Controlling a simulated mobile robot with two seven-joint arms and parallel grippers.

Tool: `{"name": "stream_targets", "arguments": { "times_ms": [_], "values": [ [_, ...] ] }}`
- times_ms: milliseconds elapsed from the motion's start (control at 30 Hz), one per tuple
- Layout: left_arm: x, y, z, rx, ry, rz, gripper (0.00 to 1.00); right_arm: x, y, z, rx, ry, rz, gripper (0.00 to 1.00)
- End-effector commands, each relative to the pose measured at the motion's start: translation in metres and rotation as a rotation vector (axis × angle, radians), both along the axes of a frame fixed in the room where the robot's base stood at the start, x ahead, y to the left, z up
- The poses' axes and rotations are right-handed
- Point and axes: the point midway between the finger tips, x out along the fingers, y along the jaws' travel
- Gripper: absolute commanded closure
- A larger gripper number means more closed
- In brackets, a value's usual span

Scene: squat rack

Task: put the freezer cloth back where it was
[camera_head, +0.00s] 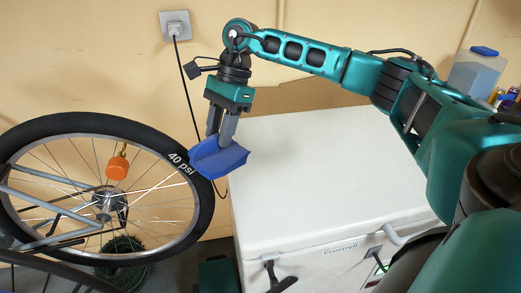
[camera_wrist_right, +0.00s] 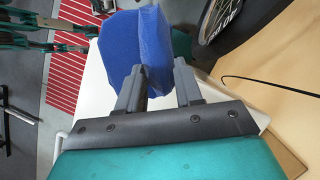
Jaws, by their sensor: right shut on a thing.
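A blue cloth (camera_head: 218,158) is held by my right gripper (camera_head: 219,140) above the far left corner of the white chest freezer (camera_head: 320,170). The fingers are shut on the cloth, which stands out stiffly to both sides of them. In the right wrist view the cloth (camera_wrist_right: 135,50) sits between the two grey fingers (camera_wrist_right: 152,90), with part of the white freezer top beneath. The freezer lid looks shut and its top is bare. I cannot tell whether the cloth touches the lid edge.
A bicycle wheel (camera_head: 203,190) stands close to the left of the freezer, near the cloth. A black cable (camera_head: 183,85) hangs from a wall socket (camera_head: 175,26) behind. A clear container with a blue lid (camera_head: 474,72) stands at the back right.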

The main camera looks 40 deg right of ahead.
Motion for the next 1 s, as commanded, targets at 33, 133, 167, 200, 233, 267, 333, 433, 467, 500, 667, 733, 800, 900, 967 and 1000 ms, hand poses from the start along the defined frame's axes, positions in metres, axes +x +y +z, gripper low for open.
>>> {"name": "stream_targets", "arguments": {
  "times_ms": [33, 133, 167, 200, 233, 267, 333, 433, 467, 500, 667, 733, 800, 900, 967, 1000],
  "values": [
    [0.0, 0.0, -0.001, -0.001, 0.0, 0.001, 0.0, 0.002, -0.011, 0.002, 0.001, 0.0, -0.094, 0.89],
    [0.0, -0.001, -0.002, -0.001, 0.0, 0.0, 0.0, 0.008, -0.029, 0.009, 0.0, 0.0, -0.278, 0.89],
    [0.0, -0.001, -0.002, -0.002, 0.0, 0.0, 0.0, 0.01, -0.035, 0.012, 0.0, -0.002, -0.332, 0.89],
    [0.0, -0.001, -0.003, -0.002, 0.0, 0.0, 0.0, 0.011, -0.043, 0.015, 0.0, -0.002, -0.405, 0.89],
    [0.0, -0.001, -0.003, -0.003, 0.001, 0.001, 0.0, 0.013, -0.049, 0.017, -0.001, -0.001, -0.459, 0.89],
    [0.0, -0.001, -0.003, -0.003, 0.001, 0.001, 0.0, 0.014, -0.054, 0.019, -0.001, -0.001, -0.512, 0.89],
    [0.0, -0.001, -0.004, -0.004, 0.0, 0.001, 0.0, 0.016, -0.068, 0.025, 0.0, -0.002, -0.636, 0.89],
    [0.0, -0.001, -0.005, -0.004, 0.0, 0.001, 0.0, 0.019, -0.088, 0.033, 0.0, -0.003, -0.812, 0.89],
    [0.0, -0.001, -0.005, -0.004, 0.0, 0.001, 0.0, 0.019, -0.093, 0.035, 0.0, -0.003, -0.863, 0.89],
    [0.0, -0.001, -0.005, -0.004, 0.0, 0.001, 0.0, 0.02, -0.101, 0.039, 0.0, -0.003, -0.934, 0.89],
    [0.0, -0.001, -0.006, -0.004, 0.0, 0.001, 0.0, 0.02, -0.134, 0.053, 0.0, -0.002, -1.213, 0.89],
    [0.0, -0.001, -0.007, -0.004, 0.0, 0.001, 0.0, 0.02, -0.147, 0.059, 0.001, -0.004, -1.331, 0.89],
    [0.001, -0.001, -0.007, -0.004, -0.001, 0.002, 0.0, 0.019, -0.16, 0.065, 0.0, -0.002, -1.44, 0.89],
    [0.001, -0.001, -0.008, -0.004, -0.002, 0.002, 0.0, 0.017, -0.175, 0.073, 0.0, -0.002, -1.575, 0.89],
    [0.002, -0.001, -0.008, -0.004, -0.003, 0.002, 0.0, 0.016, -0.183, 0.077, 0.001, -0.002, -1.639, 0.89],
    [0.002, -0.001, -0.007, -0.003, -0.004, 0.002, 0.0, 0.015, -0.186, 0.078, 0.001, 0.0, -1.674, 0.89]
  ]
}}
